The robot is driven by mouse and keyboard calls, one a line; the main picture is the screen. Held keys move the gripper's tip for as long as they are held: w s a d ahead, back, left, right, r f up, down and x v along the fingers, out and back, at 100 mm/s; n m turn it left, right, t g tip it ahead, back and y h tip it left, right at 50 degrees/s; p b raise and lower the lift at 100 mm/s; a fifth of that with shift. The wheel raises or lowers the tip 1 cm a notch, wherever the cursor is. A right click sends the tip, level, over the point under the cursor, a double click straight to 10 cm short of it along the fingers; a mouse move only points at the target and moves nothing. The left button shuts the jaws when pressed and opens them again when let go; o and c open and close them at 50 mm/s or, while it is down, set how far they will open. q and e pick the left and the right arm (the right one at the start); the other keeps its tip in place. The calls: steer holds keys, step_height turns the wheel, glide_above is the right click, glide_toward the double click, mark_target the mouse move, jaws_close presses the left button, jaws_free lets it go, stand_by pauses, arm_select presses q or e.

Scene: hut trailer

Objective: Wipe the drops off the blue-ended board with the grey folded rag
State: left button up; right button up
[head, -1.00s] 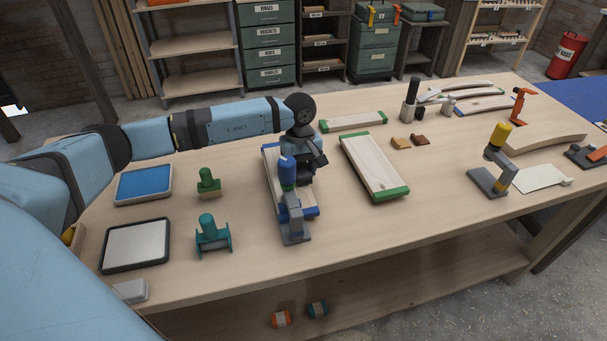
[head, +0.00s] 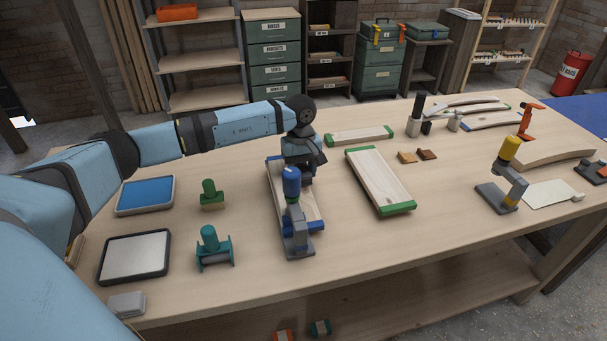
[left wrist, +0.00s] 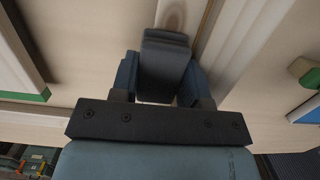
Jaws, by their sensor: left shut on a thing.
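The blue-ended board (head: 311,204) lies on the workbench, running away from me. My left gripper (head: 302,174) is low over its middle to far part and covers much of it. In the left wrist view my gripper (left wrist: 162,80) is shut on a dark grey, layered piece that looks like the folded rag (left wrist: 166,52). I cannot tell whether the rag touches the board. A brownish round mark (left wrist: 172,14) shows on the pale wood just beyond the rag. I cannot make out drops in the head view. My right gripper is not in view.
A blue-handled clamp (head: 294,215) stands at the board's near end. A green-ended board (head: 381,181) lies to the right, another behind. A blue-topped tray (head: 146,194), a grey-topped tray (head: 135,256), two green-handled tools and a light grey block (head: 127,303) are at left.

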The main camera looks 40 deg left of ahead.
arm_select(q)
steer(key=shift+w+a+f+b, duration=0.2)
steer(key=shift+w+a+b, duration=0.15)
steer(key=shift+w+a, duration=0.25)
steer(key=shift+s, duration=0.1)
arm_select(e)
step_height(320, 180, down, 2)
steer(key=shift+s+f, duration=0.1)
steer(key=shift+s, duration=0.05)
arm_select(q)
steer(key=shift+r, duration=0.1)
steer(key=shift+r+p, duration=1.5)
steer(key=shift+r, duration=2.05)
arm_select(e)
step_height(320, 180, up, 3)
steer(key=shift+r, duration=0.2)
